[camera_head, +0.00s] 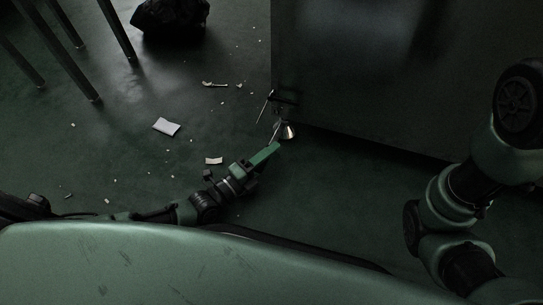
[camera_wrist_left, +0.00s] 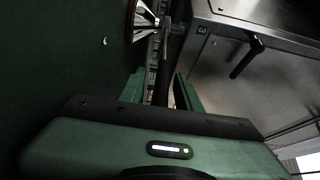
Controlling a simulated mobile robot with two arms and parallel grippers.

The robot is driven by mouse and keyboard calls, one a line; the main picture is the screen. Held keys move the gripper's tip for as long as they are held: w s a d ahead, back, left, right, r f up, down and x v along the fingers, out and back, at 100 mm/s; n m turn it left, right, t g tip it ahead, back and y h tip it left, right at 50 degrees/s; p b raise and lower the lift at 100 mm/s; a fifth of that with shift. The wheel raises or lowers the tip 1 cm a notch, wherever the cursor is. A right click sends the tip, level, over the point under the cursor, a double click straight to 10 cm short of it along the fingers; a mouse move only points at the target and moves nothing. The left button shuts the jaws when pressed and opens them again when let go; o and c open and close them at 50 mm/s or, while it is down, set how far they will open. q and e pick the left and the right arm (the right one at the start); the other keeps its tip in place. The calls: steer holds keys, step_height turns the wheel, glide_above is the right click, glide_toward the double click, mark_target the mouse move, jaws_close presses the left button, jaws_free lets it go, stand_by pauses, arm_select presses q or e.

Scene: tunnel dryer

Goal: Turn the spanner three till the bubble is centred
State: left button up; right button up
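My left gripper (camera_head: 268,152) is low over the floor at the near corner of the metal dryer housing (camera_head: 400,75). In the left wrist view its two green fingers (camera_wrist_left: 160,92) stand apart. A dark narrow bar (camera_wrist_left: 163,70), which looks like the spanner's handle, runs between them, with gaps seen on both sides. Beyond the fingertips is a shiny round foot (camera_wrist_left: 145,20), which also shows in the head view (camera_head: 287,131) under the housing's corner. I cannot make out a number on the spanner or a bubble level. My right gripper is out of view.
A black lever handle (camera_wrist_left: 247,57) sticks out of the housing in the left wrist view. White scraps, one larger piece (camera_head: 166,126) among them, litter the dark floor. Thin metal legs (camera_head: 118,30) and a dark bundle (camera_head: 170,15) stand at the back left.

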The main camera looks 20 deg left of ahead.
arm_select(q)
steer(key=shift+w+d, duration=0.1)
steer(key=shift+w, duration=0.05)
jaws_close()
stand_by(1.4)
